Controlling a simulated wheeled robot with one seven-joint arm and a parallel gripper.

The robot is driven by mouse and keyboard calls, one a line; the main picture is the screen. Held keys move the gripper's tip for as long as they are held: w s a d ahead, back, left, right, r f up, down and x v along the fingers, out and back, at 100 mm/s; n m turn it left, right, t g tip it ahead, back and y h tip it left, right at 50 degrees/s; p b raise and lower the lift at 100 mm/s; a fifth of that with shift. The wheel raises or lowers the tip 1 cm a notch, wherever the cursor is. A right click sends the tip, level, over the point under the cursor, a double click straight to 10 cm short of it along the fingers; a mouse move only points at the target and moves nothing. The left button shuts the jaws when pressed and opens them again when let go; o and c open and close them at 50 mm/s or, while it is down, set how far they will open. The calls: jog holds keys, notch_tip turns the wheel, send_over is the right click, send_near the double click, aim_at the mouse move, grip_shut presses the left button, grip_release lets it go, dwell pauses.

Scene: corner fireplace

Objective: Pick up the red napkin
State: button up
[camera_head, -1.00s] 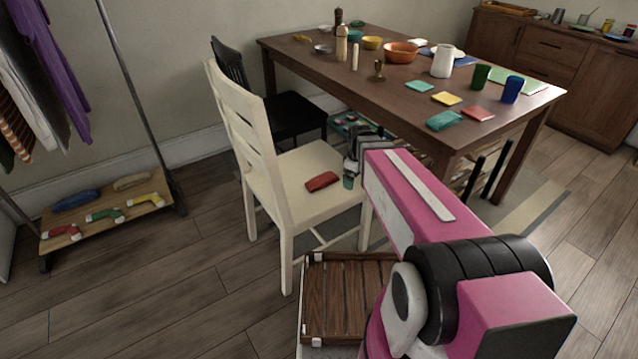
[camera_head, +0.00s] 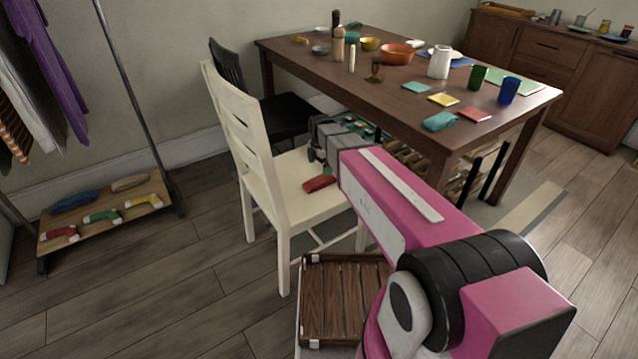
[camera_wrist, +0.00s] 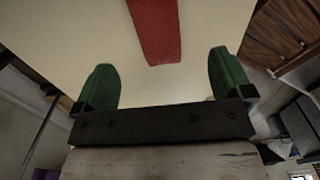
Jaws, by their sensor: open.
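The red napkin (camera_head: 319,183) lies folded on the seat of the cream chair (camera_head: 290,188). In the wrist view, the red napkin (camera_wrist: 157,28) is a textured strip at the top, beyond my fingertips and roughly centred between them, with its far end cut off by the frame. My gripper (camera_head: 317,157) is over the seat, just behind the napkin in the head view. In the wrist view my gripper (camera_wrist: 162,80) has its two green fingers wide apart with nothing between them. The fingers do not appear to touch the napkin.
A black chair (camera_head: 285,112) is behind the cream one. A wooden slatted crate (camera_head: 335,300) is in front.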

aim_at(319, 179)
notch_tip(319, 179, down, 8)
jog(key=shift+w+a+f, duration=0.15)
jog(key=shift+f, duration=0.05)
dwell(0.3)
jog(key=c, duration=1)
